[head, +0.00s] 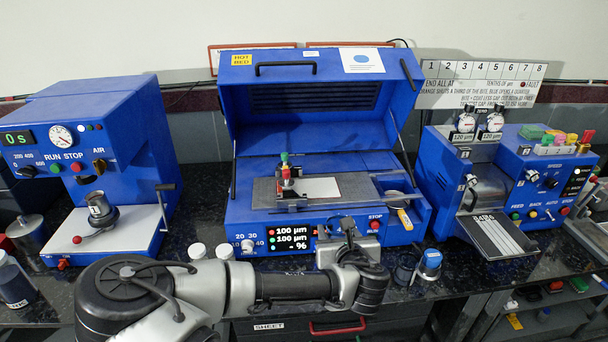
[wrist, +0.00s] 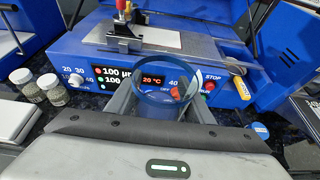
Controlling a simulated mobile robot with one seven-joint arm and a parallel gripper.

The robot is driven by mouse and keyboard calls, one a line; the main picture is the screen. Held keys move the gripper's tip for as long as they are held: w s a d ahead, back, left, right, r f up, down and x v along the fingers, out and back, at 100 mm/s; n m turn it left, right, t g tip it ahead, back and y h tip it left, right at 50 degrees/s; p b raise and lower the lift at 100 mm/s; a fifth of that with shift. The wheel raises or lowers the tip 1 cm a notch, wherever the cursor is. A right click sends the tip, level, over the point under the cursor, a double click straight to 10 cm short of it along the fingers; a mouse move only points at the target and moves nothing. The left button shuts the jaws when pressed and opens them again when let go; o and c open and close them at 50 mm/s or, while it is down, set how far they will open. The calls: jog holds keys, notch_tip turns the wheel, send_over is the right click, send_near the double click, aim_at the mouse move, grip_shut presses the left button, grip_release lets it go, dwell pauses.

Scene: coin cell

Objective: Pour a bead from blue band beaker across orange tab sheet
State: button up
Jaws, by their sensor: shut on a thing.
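My gripper (wrist: 170,100) is shut on a clear beaker with a blue rim (wrist: 172,70), held upright or nearly so in front of the blue coating machine. In the head view my gripper (head: 350,240) is low at the machine's front, and the beaker's blue rim (head: 342,222) shows just above it. I cannot make out the beaker's contents. A pale sheet (head: 318,188) lies on the machine's grey bed, beyond the beaker, and also shows in the wrist view (wrist: 158,37). No orange tab can be made out on it.
A metal applicator with a red and green knob (head: 287,172) stands at the sheet's left end. The machine's blue lid (head: 310,110) is raised. A yellow-handled tool (head: 404,218) lies right of the bed. Small white-capped jars (head: 197,251) and a blue-topped container (head: 430,262) stand on the counter.

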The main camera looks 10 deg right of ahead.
notch_tip(320, 180, up, 8)
jog(key=p, duration=0.6)
jog(key=shift+d, duration=0.15)
jog(key=shift+r, duration=0.15)
